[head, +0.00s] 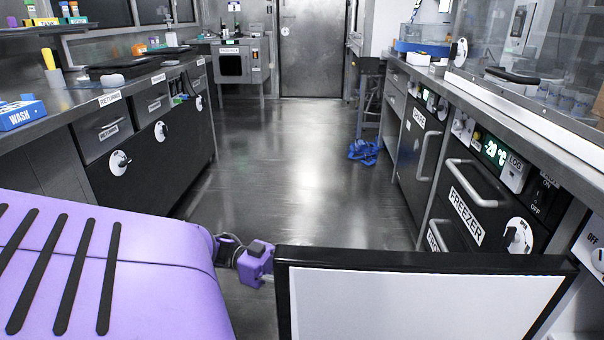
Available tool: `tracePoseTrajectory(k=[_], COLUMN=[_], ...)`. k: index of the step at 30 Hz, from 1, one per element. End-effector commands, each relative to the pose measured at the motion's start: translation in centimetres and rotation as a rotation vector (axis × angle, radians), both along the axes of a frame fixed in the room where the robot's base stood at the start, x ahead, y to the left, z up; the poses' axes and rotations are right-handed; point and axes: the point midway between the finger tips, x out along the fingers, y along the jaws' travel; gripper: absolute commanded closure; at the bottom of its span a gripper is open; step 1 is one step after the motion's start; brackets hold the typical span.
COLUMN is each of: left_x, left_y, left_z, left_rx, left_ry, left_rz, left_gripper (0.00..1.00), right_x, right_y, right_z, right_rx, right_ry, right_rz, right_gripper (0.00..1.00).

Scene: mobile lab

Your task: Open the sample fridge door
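A door panel (420,300) with a black frame and a pale inner face stands out into the aisle at the bottom centre. It appears to be the sample fridge door, swung open; I see no label on it. Its lower part is cut off by the picture's edge. A small purple and grey piece (257,262), apparently the end of my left arm, is at the door's left edge. Its fingers are not clearly visible, and I cannot tell whether it touches the door. My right gripper is not in view.
Right of the door are freezer drawers (476,195) with bar handles and a lit -20 °C display (494,151). Another handled black front (420,150) lies beyond. Left are drawers under a bench (75,95). The aisle floor (290,170) is mostly clear; a blue item (364,152) lies farther back.

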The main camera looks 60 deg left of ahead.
Motion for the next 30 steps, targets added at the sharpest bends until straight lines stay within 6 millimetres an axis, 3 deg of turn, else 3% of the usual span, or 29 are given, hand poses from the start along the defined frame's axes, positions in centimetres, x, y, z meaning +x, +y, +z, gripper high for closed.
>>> tracePoseTrajectory(k=[12, 13, 17, 30], left_x=[-0.12, -0.11, -0.06, -0.49], left_y=[0.03, 0.03, -0.01, 0.78], left_z=[-0.36, -0.36, -0.26, -0.11], left_rx=[0.006, 0.005, 0.003, 0.002], left_ry=[0.009, 0.009, 0.006, 0.002], left_rz=[0.002, 0.002, 0.001, 0.002], left_gripper=[1.0, 0.81, 0.64, 0.64], right_x=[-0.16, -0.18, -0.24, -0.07], right_y=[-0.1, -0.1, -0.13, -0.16], right_z=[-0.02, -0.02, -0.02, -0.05], right_rx=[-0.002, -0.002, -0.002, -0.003], right_ry=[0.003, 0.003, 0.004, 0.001], right_rz=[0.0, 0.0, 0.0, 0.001], right_gripper=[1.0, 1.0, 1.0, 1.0])
